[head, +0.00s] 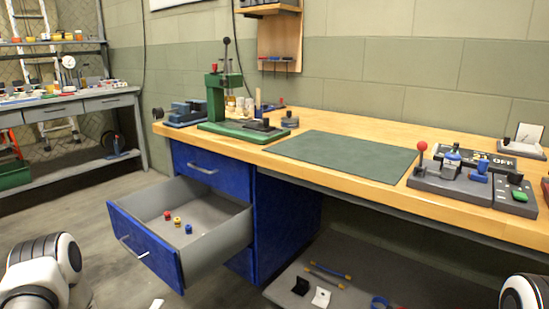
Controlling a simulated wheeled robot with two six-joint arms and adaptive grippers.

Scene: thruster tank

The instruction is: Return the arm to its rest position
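My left arm shows only as a white and black link at the lower left of the head view, and my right arm as a small white and black link at the lower right corner. Neither gripper is in the picture, so their fingers and anything they may hold are hidden. Both visible arm links are apart from the workbench (335,118) and the open blue drawer (143,246).
The pulled-out drawer juts into the floor space, with small red, yellow and blue parts (178,221) inside. A green press (216,100), a green mat (345,155) and a grey control fixture (450,182) stand on the bench. A lower shelf (375,270) holds loose items.

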